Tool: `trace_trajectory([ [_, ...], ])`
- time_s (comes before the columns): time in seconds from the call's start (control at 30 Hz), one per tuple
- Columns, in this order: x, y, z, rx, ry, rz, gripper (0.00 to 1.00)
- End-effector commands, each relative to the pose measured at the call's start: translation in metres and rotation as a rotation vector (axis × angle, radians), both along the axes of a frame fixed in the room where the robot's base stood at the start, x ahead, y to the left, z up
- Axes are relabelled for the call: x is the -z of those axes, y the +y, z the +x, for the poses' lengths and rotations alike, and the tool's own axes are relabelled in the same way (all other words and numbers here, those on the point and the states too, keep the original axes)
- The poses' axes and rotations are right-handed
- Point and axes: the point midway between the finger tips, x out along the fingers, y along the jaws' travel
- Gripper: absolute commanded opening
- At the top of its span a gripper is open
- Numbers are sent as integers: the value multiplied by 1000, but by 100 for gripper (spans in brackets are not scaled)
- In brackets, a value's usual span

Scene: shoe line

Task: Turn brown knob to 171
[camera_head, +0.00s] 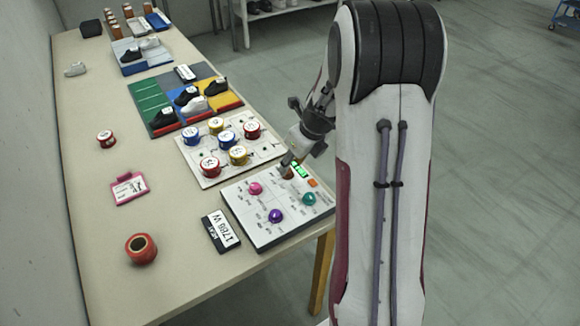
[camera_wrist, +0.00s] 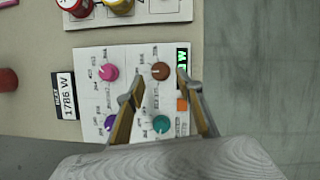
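The brown knob (camera_wrist: 161,71) sits on the white knob panel (camera_wrist: 91,60), beside a small green-lit display (camera_wrist: 182,58) whose digits I cannot read. My gripper (camera_wrist: 160,78) is open in the wrist view, one finger on each side of the brown knob, with gaps showing between knob and fingertips. In the head view my gripper (camera_head: 287,165) is at the panel's far edge and mostly hides the brown knob. The display (camera_head: 300,170) shows just right of it. I cannot tell the height of the fingertips over the panel.
Pink (camera_head: 255,188), purple (camera_head: 275,215) and teal (camera_head: 309,198) knobs share the panel, with an orange square (camera_head: 313,183). A board of coloured round pieces (camera_head: 197,170) lies behind. A label reading 1786 W (camera_wrist: 65,95) lies left. A red roll (camera_head: 141,248) stands on open table.

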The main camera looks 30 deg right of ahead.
Motion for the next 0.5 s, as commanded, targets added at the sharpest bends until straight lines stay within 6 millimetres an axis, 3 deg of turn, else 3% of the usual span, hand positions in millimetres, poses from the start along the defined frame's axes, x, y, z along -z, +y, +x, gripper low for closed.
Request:
trace_trajectory([
  [0.23,20,1,8,0,0,0,36],
  [0.5,28,2,12,0,-1,-1,36],
])
